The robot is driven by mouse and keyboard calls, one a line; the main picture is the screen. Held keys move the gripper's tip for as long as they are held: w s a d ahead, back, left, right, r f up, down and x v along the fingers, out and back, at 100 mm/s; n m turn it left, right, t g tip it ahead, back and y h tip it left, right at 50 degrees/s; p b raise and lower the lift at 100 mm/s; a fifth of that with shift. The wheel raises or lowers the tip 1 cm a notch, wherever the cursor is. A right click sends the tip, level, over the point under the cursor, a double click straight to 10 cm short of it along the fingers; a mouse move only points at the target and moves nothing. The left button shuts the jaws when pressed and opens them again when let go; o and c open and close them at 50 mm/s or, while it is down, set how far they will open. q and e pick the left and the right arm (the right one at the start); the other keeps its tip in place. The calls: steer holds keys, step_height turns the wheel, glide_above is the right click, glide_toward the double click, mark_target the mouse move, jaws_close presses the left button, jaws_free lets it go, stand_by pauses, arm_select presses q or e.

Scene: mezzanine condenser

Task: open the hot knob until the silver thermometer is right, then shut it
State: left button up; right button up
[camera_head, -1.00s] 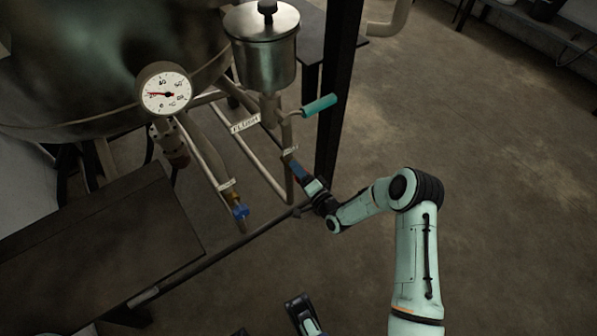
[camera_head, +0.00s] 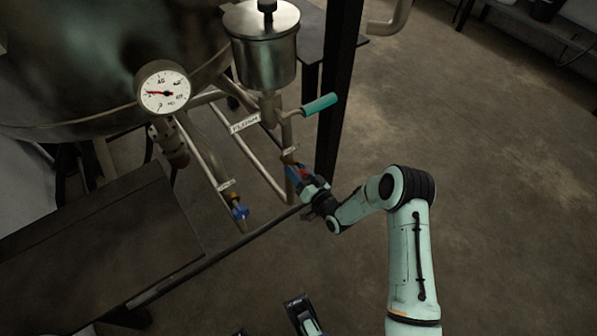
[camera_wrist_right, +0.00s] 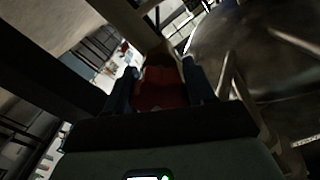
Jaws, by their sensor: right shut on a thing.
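My right gripper (camera_head: 302,176) is shut on a red knob (camera_head: 303,172) at the low end of a thin pipe, right of the middle. In the right wrist view the red knob (camera_wrist_right: 160,88) sits between the two dark blue fingers. The fingers hide part of it. A round dial thermometer (camera_head: 163,88) with a silvery rim and white face is on the big vessel at the left. Its red needle points left; the small markings are blurred. A blue knob (camera_head: 239,212) hangs on another pipe, apart from my gripper.
A metal canister (camera_head: 264,50) stands above the pipes, with a turquoise-handled lever (camera_head: 320,104) just below it. A dark upright post (camera_head: 338,90) is close behind my right gripper. A dark table (camera_head: 100,230) fills the lower left. The floor at the right is open.

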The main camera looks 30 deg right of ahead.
steer(key=shift+n, duration=0.3)
steer(key=o, duration=1)
steer(key=shift+o, duration=0.2)
steer(key=s, duration=0.2)
steer(key=s+p, duration=0.1)
steer(key=s, duration=0.2)
steer(key=s+p, duration=0.1)
steer(key=s, duration=0.2)
steer(key=shift+s+d, duration=0.25)
steer(key=shift+d, duration=0.15)
arm_select(q)
steer(key=shift+t, duration=0.5)
steer(key=shift+w+d+r+p, duration=0.15)
steer(key=shift+w+d+r, duration=0.2)
steer(key=shift+r, duration=0.4)
steer(key=shift+w+d+r+p, duration=0.1)
steer(key=shift+w+r, duration=0.3)
steer(key=shift+r, duration=0.3)
steer(key=shift+w+d+r+p, duration=0.15)
steer(key=shift+w+d+r, duration=0.2)
steer(key=shift+r, duration=0.4)
arm_select(e)
glide_toward(304, 178)
steer(key=shift+s, duration=0.3)
arm_select(q)
steer(key=shift+a, duration=0.15)
